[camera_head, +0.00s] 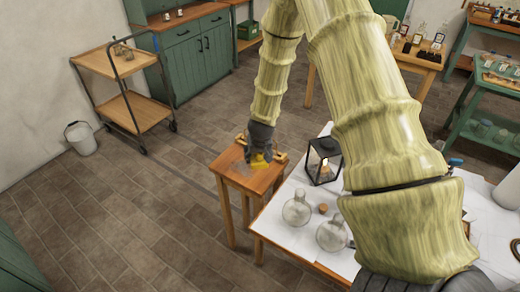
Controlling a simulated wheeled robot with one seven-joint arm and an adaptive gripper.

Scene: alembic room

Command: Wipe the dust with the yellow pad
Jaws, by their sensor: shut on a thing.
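My gripper (258,153) reaches down over a small wooden table (244,182). It is shut on the yellow pad (259,163), which sits low at or just above the tabletop; I cannot tell whether it touches. A greyish patch that looks like dust (242,168) shows on the tabletop just left of the pad. My gripper and arm hide part of the table's far side.
A larger table with a white cover (283,222) stands close at right, bearing a black lantern (323,161), glass flasks (297,208) and a cork (323,208). A wooden trolley (128,112) and a white bucket (81,138) stand at left. The floor between is clear.

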